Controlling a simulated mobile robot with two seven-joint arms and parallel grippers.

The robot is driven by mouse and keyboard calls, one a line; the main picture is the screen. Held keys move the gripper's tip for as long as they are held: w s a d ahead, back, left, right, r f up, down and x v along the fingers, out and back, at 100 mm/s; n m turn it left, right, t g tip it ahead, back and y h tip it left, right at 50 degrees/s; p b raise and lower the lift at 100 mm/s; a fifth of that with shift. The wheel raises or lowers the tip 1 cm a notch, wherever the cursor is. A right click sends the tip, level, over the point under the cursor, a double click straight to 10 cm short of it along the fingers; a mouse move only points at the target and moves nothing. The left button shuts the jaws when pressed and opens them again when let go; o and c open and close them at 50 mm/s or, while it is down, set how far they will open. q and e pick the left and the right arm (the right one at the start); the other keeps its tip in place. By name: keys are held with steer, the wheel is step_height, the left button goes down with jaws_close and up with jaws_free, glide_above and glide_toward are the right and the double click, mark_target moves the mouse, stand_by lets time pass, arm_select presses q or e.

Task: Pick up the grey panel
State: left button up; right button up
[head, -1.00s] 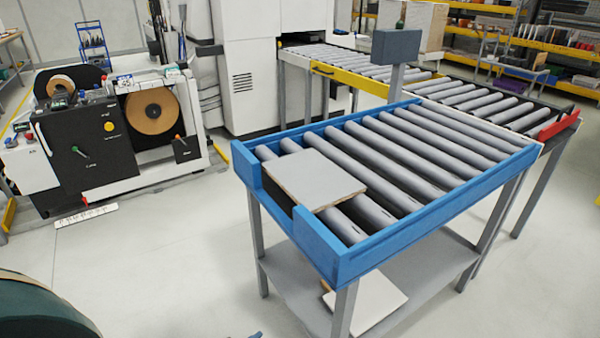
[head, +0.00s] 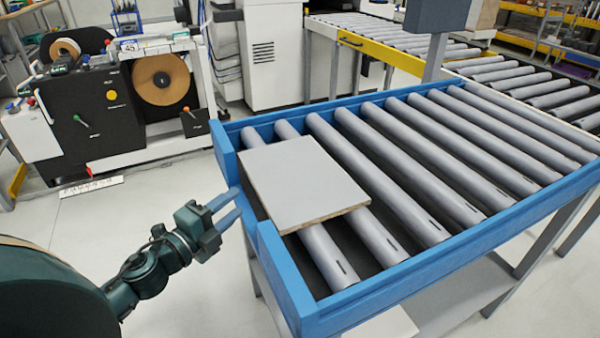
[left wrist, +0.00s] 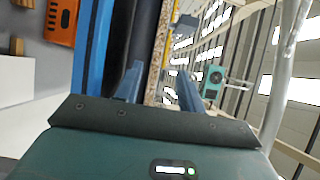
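The grey panel (head: 305,183) lies flat on the rollers at the near left end of the blue-framed roller table, by a gap in the blue rim. Its chipboard edge (left wrist: 160,55) shows in the left wrist view, running between the two fingers. My left gripper (head: 238,201) is open, just left of the panel at the rim gap, with its fingers pointing at the panel's left edge. In the left wrist view the gripper (left wrist: 158,90) shows a finger on each side of the edge, with space beside it. My right gripper is not in view.
The blue frame (head: 365,292) borders the rollers, which are bare right of the panel. A pale board (head: 385,325) lies on the shelf below. A grey box on a post (head: 437,15) stands at the far side. An edge-banding machine (head: 120,110) stands at the left.

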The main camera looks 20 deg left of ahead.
mark_target(258, 182)
arm_select(q)
steer(key=shift+w+d+f+p, duration=0.15)
steer(key=shift+w+d, duration=0.1)
steer(key=shift+w, duration=1.25)
steer(key=shift+w+d+p, duration=0.2)
steer(key=shift+w, duration=1.35)
steer(key=shift+w+d+f+p, duration=0.15)
steer(key=shift+w+d, duration=0.1)
steer(key=shift+w, duration=1.25)
steer(key=shift+c, duration=0.6)
jaws_close()
steer(key=shift+r, duration=0.2)
